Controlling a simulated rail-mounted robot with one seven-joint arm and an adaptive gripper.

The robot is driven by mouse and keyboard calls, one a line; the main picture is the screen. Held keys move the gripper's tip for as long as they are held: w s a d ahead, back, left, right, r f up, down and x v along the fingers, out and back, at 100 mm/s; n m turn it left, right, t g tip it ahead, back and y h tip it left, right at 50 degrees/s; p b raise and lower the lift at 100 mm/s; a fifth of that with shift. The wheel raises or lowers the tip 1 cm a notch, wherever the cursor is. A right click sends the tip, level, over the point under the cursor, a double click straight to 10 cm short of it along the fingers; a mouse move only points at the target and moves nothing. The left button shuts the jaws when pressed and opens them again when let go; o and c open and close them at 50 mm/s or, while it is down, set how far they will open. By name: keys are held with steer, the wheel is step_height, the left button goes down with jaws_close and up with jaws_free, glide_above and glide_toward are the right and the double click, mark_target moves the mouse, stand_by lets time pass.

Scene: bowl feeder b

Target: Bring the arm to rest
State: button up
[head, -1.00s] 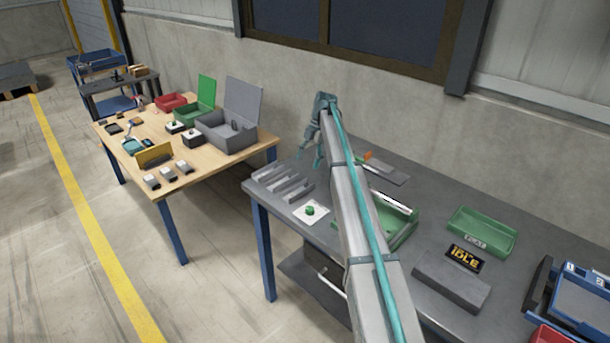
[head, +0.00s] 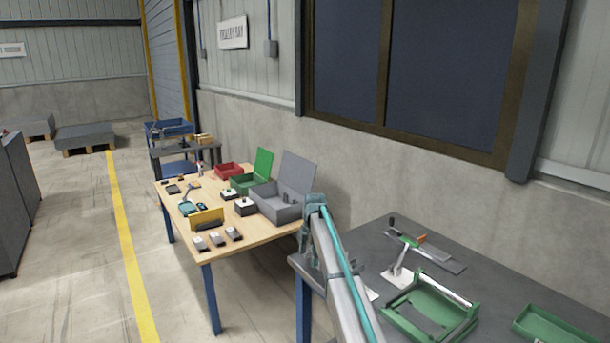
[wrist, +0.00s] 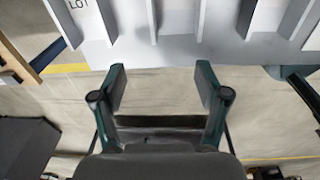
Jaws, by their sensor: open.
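My gripper (wrist: 160,85) is open in the wrist view, with its two dark teal fingers apart and nothing between them. Concrete floor shows beyond and between the fingers. In the head view my arm reaches up from the bottom edge, and my gripper (head: 312,268) hangs at its far end by the left end of the grey bench. Its fingertips are too small to make out there. A grey ribbed rack (wrist: 180,52) with a "LOT" label fills the top of the wrist view, just past the fingertips; I cannot tell whether they touch it.
The grey bench (head: 535,290) carries a green frame-like fixture (head: 432,312), a green tray (head: 560,328) and a small lever device (head: 402,262). A wooden table (head: 180,222) with boxes and small parts stands to the left. The floor aisle (head: 75,260) is clear.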

steer(key=s+a+f+t+h+b, duration=0.1)
steer(key=s+a+f, duration=0.2)
steer(key=a+f, duration=0.3)
steer(key=s+a+f+t+h+b, duration=0.1)
steer(key=s+a+f+t, duration=0.2)
steer(key=a, duration=0.5)
steer(key=s+d+f+m+g, duration=0.2)
steer(key=s+d+f+m, duration=0.2)
steer(key=s+f, duration=0.45)
steer(key=s+d+f+m+g+p, duration=0.15)
steer(key=s+d+f+m, duration=0.25)
steer(key=s+d+f, duration=0.65)
steer(key=s+d+f+m+g+p, duration=0.15)
steer(key=s+d+f+m, duration=0.3)
steer(key=s+f, duration=0.6)
steer(key=s+d+m+g, duration=0.2)
steer(key=s+d+m, duration=0.1)
steer(key=s, duration=1)
steer(key=s+d+m+g+p, duration=0.1)
steer(key=s+m, duration=0.4)
steer(key=s, duration=0.8)
steer(key=s+d+m+g+y+p, duration=0.1)
steer(key=s+d+m+g, duration=0.2)
steer(key=s, duration=1)
steer(key=shift+s+d+r+m, duration=0.25)
steer(key=shift+d+r+m, duration=0.2)
steer(key=shift+d, duration=0.65)
